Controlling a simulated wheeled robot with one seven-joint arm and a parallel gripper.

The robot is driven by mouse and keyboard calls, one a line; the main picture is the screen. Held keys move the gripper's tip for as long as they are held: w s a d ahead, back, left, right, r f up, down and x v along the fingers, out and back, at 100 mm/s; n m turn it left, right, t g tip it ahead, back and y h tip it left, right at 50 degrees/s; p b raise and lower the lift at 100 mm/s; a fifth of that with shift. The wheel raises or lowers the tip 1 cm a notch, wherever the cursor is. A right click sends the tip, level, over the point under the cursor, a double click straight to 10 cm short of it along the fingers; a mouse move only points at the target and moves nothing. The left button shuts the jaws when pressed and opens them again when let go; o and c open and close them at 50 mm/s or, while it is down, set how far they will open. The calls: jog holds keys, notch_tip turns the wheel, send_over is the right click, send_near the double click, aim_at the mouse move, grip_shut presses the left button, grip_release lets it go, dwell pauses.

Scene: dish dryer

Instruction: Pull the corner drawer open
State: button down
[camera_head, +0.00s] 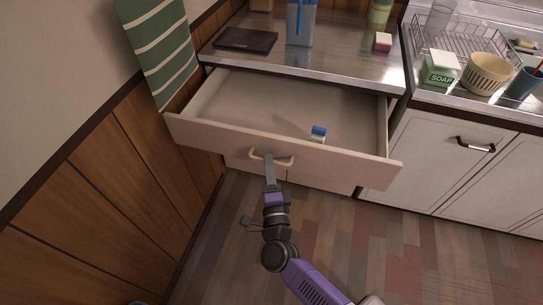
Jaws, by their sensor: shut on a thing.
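The corner drawer (220,131) is pulled out from under the counter at the left, next to the wood-panelled wall. Its inside shows, with a small blue and white item (318,134) lying in it. A pale curved handle (287,162) is on its front. My gripper (268,160) is at the handle, shut on it, reaching up from below. The fingertips are small and partly hidden at the handle.
A green striped towel (160,50) hangs at the left wall. The counter above holds a dark flat board (246,39) and a blue container (300,24). White cabinets (431,158) stand to the right. The floor in front is clear.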

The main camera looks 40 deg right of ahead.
jog(key=shift+a, duration=0.1)
jog(key=c, duration=1.5)
grip_release()
jog(key=v, duration=0.8)
jog(key=shift+w+f, duration=0.1)
jog(key=s+a+r+n+t+y+p, duration=0.25)
jog(key=s+a+r+n+y, duration=0.3)
jog(key=r+n, duration=0.5)
jog(key=s+r+n+g+y+p, duration=0.1)
jog(key=s+r+n+p, duration=0.1)
jog(key=s+r+n, duration=0.2)
jog(key=s+d+r+n+g+y+p, duration=0.1)
jog(key=s+r+n+g+p, duration=0.1)
jog(key=s, duration=0.9)
jog(key=s+r+n+g+y+p, duration=0.2)
jog(key=s+r+n+p, duration=0.2)
jog(key=s+r+n, duration=0.2)
jog(key=shift+s+d+r, duration=0.3)
jog(key=shift+s+r, duration=0.35)
jog(key=shift+s, duration=0.45)
